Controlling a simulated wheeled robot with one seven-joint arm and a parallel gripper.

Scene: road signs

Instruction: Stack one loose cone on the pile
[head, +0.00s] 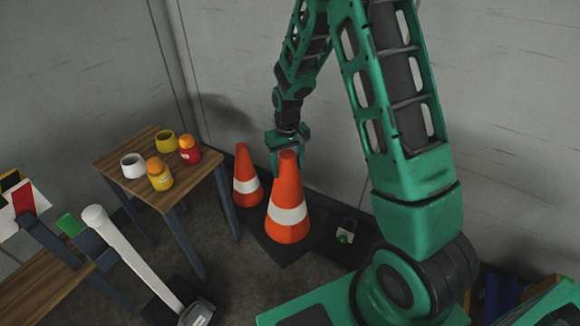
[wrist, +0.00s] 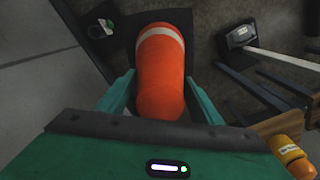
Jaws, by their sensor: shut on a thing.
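An orange cone with a white band (head: 288,215) stands upright over a dark square base near the wall. My gripper (head: 287,160) is shut on its top, with one finger on each side. In the wrist view the same cone (wrist: 160,75) lies between my two fingers (wrist: 160,85). I cannot tell whether its base touches the floor or another cone. A second orange cone (head: 246,178) stands just behind and to the left, apart from my gripper. Its base is partly hidden. I cannot make out which cone belongs to a pile.
A wooden table (head: 125,153) with cups and red and yellow jars stands left of the cones. A white post (head: 130,255) with a dark base leans at the front left. A small dark object with a green part (head: 345,235) lies right of the held cone. Walls close the back.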

